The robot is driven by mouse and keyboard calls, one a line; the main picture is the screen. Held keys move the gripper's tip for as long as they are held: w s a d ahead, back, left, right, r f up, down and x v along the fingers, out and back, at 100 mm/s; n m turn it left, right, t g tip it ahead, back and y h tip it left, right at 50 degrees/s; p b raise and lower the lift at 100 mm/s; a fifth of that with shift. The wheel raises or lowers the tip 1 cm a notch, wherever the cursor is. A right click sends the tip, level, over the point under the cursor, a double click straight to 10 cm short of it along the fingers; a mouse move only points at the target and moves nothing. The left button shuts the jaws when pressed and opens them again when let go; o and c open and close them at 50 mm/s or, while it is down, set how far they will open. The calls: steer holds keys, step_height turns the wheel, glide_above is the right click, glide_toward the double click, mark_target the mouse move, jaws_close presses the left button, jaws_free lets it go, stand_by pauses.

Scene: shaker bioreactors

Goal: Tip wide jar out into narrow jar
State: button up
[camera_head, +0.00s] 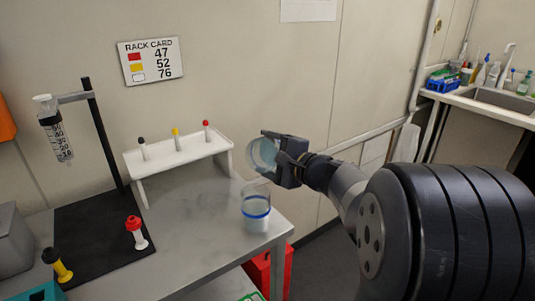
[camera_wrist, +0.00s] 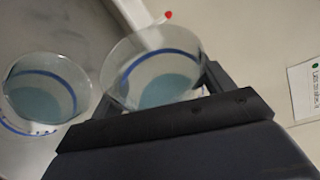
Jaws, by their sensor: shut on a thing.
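My gripper (camera_head: 274,152) is shut on a clear glass jar, which I take for the wide jar (camera_head: 260,155). It is held in the air above the table's right end and looks tilted. In the wrist view the held jar (camera_wrist: 150,72) has a blue band and pale blue liquid inside. A second clear jar with a blue band, which I take for the narrow jar (camera_head: 256,214), stands upright on the table below the held one. It also shows in the wrist view (camera_wrist: 45,88), left of the held jar and apart from it. No stream between them is visible.
The grey table (camera_head: 205,240) has bare space left of the standing jar. A white rack (camera_head: 180,154) with several capped tubes stands behind. A dark stand (camera_head: 100,135) holds a syringe (camera_head: 55,130).

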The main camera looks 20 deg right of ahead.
steer(key=shift+s+a+r+n+t+b, duration=0.2)
steer(key=shift+n+b, duration=0.35)
steer(key=shift+b, duration=1.35)
steer(key=shift+s+a+n+t+b, duration=0.1)
steer(key=shift+n+t+b, duration=0.4)
steer(key=shift+b, duration=1.35)
steer(key=shift+s+a+r+n+t+b, duration=0.15)
steer(key=shift+n+b, duration=0.5)
steer(key=shift+b, duration=1.25)
stand_by(0.8)
steer(key=shift+s+a+r+n+y+b, duration=0.25)
steer(key=shift+n+b, duration=0.55)
steer(key=shift+b, duration=1.25)
